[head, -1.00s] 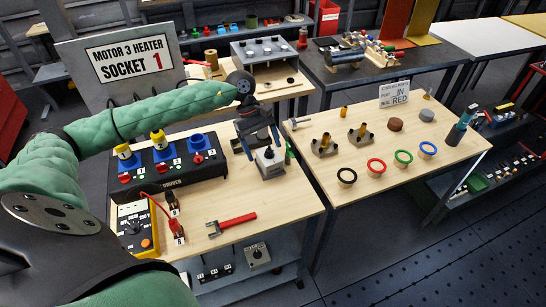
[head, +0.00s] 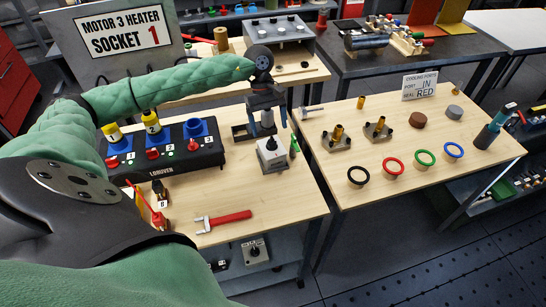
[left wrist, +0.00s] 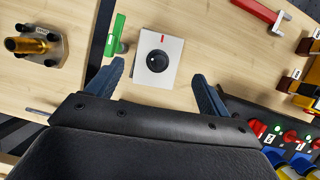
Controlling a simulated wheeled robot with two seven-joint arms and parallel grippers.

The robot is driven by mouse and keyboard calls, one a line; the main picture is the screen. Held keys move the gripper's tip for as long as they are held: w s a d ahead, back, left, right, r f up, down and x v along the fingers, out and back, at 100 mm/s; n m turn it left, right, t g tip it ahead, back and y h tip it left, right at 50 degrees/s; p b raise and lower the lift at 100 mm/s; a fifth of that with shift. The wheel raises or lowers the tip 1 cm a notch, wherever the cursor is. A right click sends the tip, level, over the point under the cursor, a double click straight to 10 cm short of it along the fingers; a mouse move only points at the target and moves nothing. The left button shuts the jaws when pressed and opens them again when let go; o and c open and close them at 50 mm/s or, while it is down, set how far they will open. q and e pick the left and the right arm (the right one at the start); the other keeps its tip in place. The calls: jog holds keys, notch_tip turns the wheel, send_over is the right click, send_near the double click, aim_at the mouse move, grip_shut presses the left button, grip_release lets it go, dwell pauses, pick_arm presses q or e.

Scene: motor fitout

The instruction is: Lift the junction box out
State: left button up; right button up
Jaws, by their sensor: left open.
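A pale grey box with a round black knob (head: 272,154) stands upright on the near wooden table; I cannot tell for sure that it is the junction box. It also shows from above in the left wrist view, with a red mark on its top (left wrist: 158,62). My left gripper (head: 267,122) is open and empty, just behind and above this box in the head view. In the left wrist view its blue fingers (left wrist: 158,76) are spread, with the box ahead between them, apart from both. My right gripper is not in view.
A green object (head: 294,146) stands close beside the box. A black socket panel (head: 165,152) is left of it, a red-handled tool (head: 223,220) in front. The right table (head: 340,200) carries coloured rings and brass fittings. Another knobbed box (head: 255,250) is on the lower shelf.

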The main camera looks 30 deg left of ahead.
aim_at(273, 152)
pick_arm(q)
notch_tip(273, 152, down, 4)
jog(key=shift+s+r+b, duration=0.1)
jog(key=shift+r+b, duration=0.05)
jog(key=shift+b, duration=1.1)
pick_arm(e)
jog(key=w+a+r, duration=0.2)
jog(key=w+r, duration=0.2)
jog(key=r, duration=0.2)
pick_arm(q)
jog(key=shift+s+d+f+p, duration=0.25)
jog(key=shift+f+p, duration=0.2)
jog(key=shift+f, duration=0.05)
jog(key=shift+d+f, duration=0.2)
jog(key=shift+f, duration=0.4)
jog(key=p+x, duration=0.3)
jog(key=x, duration=0.1)
jog(key=shift+w+a+p, duration=0.1)
jog(key=shift+w+p, duration=0.05)
jog(key=shift+p, duration=0.15)
jog(key=shift+f, duration=0.6)
jog(key=c, duration=0.9)
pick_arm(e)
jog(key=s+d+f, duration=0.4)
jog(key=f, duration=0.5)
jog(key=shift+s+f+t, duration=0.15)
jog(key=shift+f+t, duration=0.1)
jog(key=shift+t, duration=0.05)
